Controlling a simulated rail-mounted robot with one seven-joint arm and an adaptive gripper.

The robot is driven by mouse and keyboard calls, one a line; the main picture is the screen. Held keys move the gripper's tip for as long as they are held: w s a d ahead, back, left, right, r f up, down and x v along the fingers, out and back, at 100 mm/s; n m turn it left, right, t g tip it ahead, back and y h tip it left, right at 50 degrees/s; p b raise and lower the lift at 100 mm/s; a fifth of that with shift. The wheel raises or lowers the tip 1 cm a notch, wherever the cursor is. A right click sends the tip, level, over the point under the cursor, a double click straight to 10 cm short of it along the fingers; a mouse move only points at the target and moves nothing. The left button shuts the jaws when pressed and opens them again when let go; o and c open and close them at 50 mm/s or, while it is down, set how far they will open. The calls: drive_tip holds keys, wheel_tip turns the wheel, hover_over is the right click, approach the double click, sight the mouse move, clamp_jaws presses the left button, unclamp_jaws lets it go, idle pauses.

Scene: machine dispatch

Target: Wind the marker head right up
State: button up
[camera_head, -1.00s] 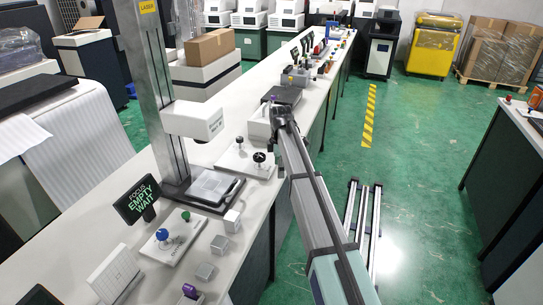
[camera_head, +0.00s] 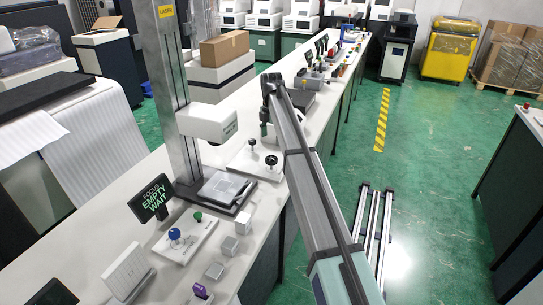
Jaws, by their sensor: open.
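The white marker head (camera_head: 207,122) is mounted on a tall grey column (camera_head: 163,80) with a yellow LASER label. It hangs above a bed with a grey plate (camera_head: 222,187) on it. To its right, a white panel (camera_head: 257,166) carries a black knob (camera_head: 271,160) and a smaller dark knob (camera_head: 252,142). My gripper (camera_head: 264,130) is above the bench, just behind this panel in the picture, pointing down. Its jaws are small and dark here; I see nothing held. It appears apart from both knobs.
A black display (camera_head: 151,198) reads FOCUS, EMPTY, WAIT. A white panel (camera_head: 187,238) has blue and green knobs. A dark device (camera_head: 299,103) and other items stand farther along the bench.

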sight(271, 158)
wheel_tip(271, 158, down, 10)
drive_tip(key=shift+r+p, duration=0.2)
drive_tip(key=shift+p, duration=0.5)
drive_tip(key=c, duration=1.2)
